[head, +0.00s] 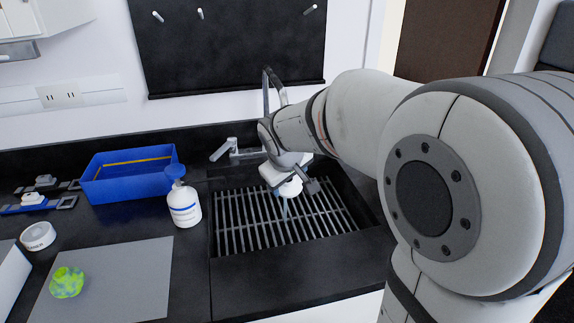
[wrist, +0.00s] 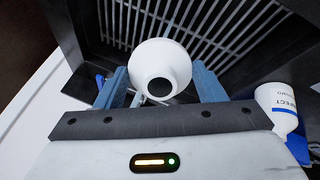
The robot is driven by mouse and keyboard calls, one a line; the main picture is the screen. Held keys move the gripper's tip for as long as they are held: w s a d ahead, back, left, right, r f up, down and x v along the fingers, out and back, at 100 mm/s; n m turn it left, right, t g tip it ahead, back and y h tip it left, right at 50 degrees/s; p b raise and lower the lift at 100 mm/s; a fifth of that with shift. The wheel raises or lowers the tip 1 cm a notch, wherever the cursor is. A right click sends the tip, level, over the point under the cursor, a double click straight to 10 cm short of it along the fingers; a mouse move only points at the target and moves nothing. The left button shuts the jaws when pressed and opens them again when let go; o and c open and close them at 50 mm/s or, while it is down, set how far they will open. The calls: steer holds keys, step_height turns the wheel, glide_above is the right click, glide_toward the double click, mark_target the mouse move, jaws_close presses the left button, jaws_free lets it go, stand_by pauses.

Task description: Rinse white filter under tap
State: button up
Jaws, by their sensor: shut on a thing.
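The white filter (wrist: 160,55) is a rounded white piece with a dark round opening facing the wrist camera. My gripper (wrist: 161,82) is shut on it, one blue-grey finger on each side. In the head view my gripper (head: 291,190) holds the white filter (head: 290,188) above the slatted sink (head: 240,225). The grey metal tap (head: 236,151) stands at the sink's back edge, with its lever to the left; my wrist hides part of it. A thin bluish strip shows below the filter; I cannot tell if it is water or a finger.
A white bottle with a blue top (head: 184,205) stands just left of the sink. A blue bin (head: 125,180), a white ring-shaped item (head: 38,236) and a grey mat (head: 120,285) with a yellow-green object (head: 67,282) are farther left. A black board (head: 230,45) hangs behind.

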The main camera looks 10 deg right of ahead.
stand_by(0.4)
steer(key=s+a+r+p, duration=0.1)
steer(key=s+r, duration=0.3)
steer(key=shift+s+a, duration=0.3)
steer(key=shift+s, duration=0.1)
stand_by(0.5)
